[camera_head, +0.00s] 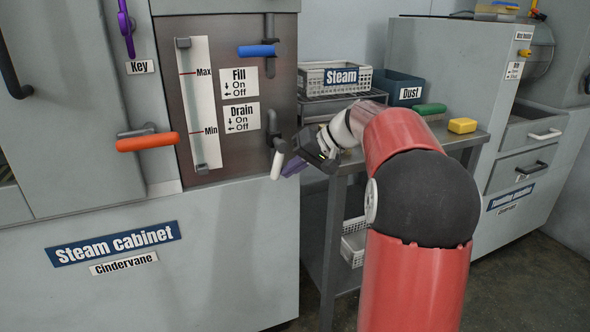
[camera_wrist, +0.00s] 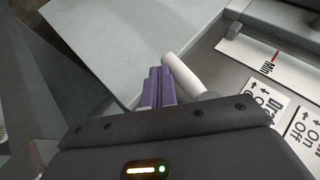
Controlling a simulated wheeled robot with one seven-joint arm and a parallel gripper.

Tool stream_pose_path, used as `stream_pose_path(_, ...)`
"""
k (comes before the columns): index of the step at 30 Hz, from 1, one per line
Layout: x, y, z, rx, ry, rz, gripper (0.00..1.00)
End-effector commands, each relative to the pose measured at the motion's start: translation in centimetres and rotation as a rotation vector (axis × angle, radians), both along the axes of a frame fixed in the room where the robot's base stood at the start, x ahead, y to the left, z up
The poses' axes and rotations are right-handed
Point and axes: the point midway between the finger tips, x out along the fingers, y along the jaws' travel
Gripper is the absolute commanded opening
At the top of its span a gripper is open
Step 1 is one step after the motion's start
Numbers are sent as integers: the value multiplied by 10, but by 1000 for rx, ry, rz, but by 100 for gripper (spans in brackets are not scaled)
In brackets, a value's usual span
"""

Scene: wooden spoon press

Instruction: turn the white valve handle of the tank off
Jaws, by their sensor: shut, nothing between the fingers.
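The white valve handle (camera_head: 277,161) hangs down at the right edge of the tank's dark panel (camera_head: 205,20), beside the Drain label (camera_head: 239,118). Its grey pivot is at its top. My gripper (camera_head: 291,166) is just right of the handle, its purple fingers shut and empty. In the wrist view the white handle (camera_wrist: 185,72) lies right beside the closed fingertips (camera_wrist: 158,74); I cannot tell whether they touch.
A blue Fill handle (camera_head: 257,50) sits above, and an orange handle (camera_head: 147,142) sticks out at left. A level gauge (camera_head: 199,100) is between them. Right of the cabinet, a metal table (camera_head: 460,137) holds a Steam basket (camera_head: 318,80), a Dust bin (camera_head: 398,84) and a yellow block (camera_head: 462,125).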

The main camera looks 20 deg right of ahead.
Motion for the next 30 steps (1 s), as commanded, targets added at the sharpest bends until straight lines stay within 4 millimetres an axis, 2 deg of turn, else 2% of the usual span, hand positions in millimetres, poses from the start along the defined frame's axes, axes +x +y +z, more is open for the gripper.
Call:
stream_pose_path(6, 0, 13, -4, -2, -2, 4, 0)
stream_pose_path(10, 0, 18, -6, 131, 0, 1, 0)
stream_pose_path(14, 0, 27, -3, 132, -4, 5, 0)
stream_pose_path(19, 0, 32, -4, 421, 0, -2, 0)
stream_pose_path(24, 0, 41, 2, 409, -4, 3, 0)
stream_pose_path(30, 0, 47, 6, 547, -4, 1, 0)
